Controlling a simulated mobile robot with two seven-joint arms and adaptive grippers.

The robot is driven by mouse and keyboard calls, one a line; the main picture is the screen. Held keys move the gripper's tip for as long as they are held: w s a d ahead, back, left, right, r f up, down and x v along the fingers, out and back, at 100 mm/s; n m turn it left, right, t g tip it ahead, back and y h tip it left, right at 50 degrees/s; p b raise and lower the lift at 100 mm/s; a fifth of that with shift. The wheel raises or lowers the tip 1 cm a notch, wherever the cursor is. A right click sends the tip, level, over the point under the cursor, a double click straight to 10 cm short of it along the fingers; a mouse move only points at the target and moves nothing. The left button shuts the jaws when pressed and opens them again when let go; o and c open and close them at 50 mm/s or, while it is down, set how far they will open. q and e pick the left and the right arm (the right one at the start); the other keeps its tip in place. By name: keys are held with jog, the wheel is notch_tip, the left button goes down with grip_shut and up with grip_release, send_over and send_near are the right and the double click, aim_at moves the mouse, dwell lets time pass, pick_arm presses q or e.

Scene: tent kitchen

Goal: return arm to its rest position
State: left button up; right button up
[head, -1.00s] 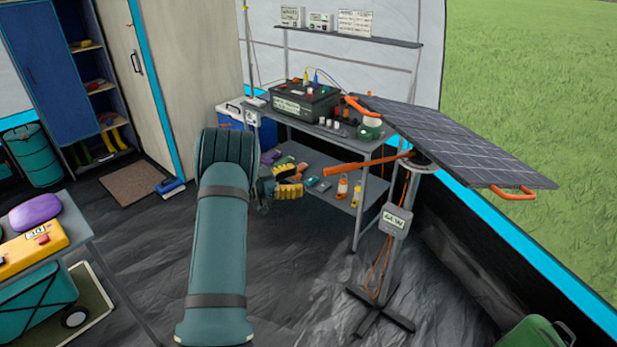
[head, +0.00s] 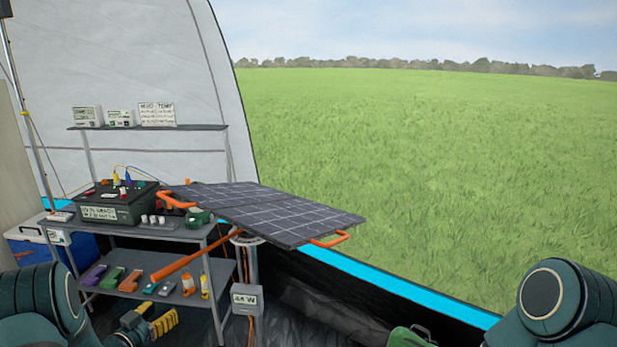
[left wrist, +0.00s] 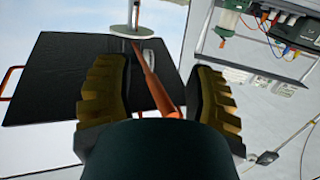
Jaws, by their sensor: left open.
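My left arm (head: 45,305) is low at the left of the head view. My left gripper (head: 150,322), with yellow-padded fingers, is at the bottom left, in front of the workbench. In the left wrist view its two fingers (left wrist: 160,95) are spread apart. An orange lever (left wrist: 155,80) shows in the gap between them there, but no finger presses on it. In the head view that lever (head: 185,262) lies above the gripper and apart from it. My right arm (head: 560,305) shows at the bottom right; its gripper is out of view.
A solar panel (head: 285,215) on a stand with a meter box (head: 247,299) is right of the workbench (head: 160,231). The bench carries a black battery box (head: 118,205). A blue cooler (head: 40,255) stands at left. Open grass lies beyond the tent edge.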

pick_arm(q)
jog(key=s+d+f+n+g+y, duration=0.15)
jog(key=s+d+f+g, duration=0.25)
jog(key=d+f, duration=0.4)
jog(key=s+d+f+n+g, duration=0.3)
jog(key=s+d+f, duration=0.15)
jog(key=d, duration=0.65)
jog(key=s+d+f+g+h, duration=0.1)
jog(key=s+d+f+g, duration=0.2)
jog(key=s+d+g, duration=0.4)
jog(key=s+d, duration=0.6)
jog(key=s, duration=0.5)
jog(key=shift+s+d+f+g, duration=0.15)
jog(key=shift+d+g, duration=0.2)
jog(key=shift+g, duration=0.05)
